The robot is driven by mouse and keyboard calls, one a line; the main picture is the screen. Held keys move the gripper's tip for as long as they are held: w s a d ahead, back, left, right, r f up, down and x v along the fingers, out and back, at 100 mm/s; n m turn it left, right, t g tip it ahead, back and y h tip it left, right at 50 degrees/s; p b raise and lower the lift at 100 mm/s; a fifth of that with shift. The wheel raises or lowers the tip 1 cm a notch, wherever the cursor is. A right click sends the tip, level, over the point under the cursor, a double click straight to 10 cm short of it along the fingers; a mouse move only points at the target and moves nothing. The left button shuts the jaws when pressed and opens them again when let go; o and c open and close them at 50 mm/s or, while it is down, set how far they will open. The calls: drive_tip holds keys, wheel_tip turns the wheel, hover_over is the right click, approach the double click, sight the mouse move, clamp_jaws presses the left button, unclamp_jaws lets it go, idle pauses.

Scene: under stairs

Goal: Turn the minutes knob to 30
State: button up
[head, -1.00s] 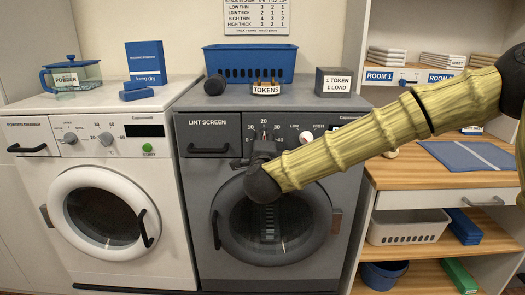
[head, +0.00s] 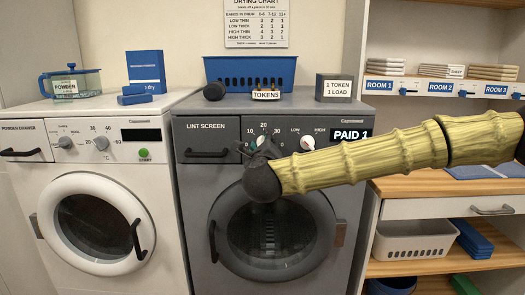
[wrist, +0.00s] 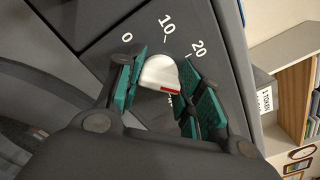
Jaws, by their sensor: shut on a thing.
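The minutes knob (wrist: 160,73) is white with a red mark, on the grey dryer's front panel (head: 208,130). In the wrist view it sits between the teal pads of my gripper (wrist: 163,78), which is shut on it. The printed 0, 10 and 20 (wrist: 198,48) show around it. The 30 is not readable there, and I cannot tell which number the red mark points to. In the head view my gripper (head: 257,146) is at the dial below the printed 20 and hides most of the knob.
A second white knob (head: 307,142), marked LOW to HIGH, is just right of my gripper. The display (head: 351,135) reads PAID 1. A blue basket (head: 250,72), a TOKENS holder (head: 266,95) and a dark box (head: 333,88) stand on top. A white washer (head: 95,180) is at left.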

drive_tip(key=shift+f, duration=0.1)
idle(0.5)
drive_tip(key=o, duration=1)
drive_tip(key=shift+s, duration=0.1)
drive_tip(key=s, duration=1.1)
drive_tip(key=shift+s, duration=0.4)
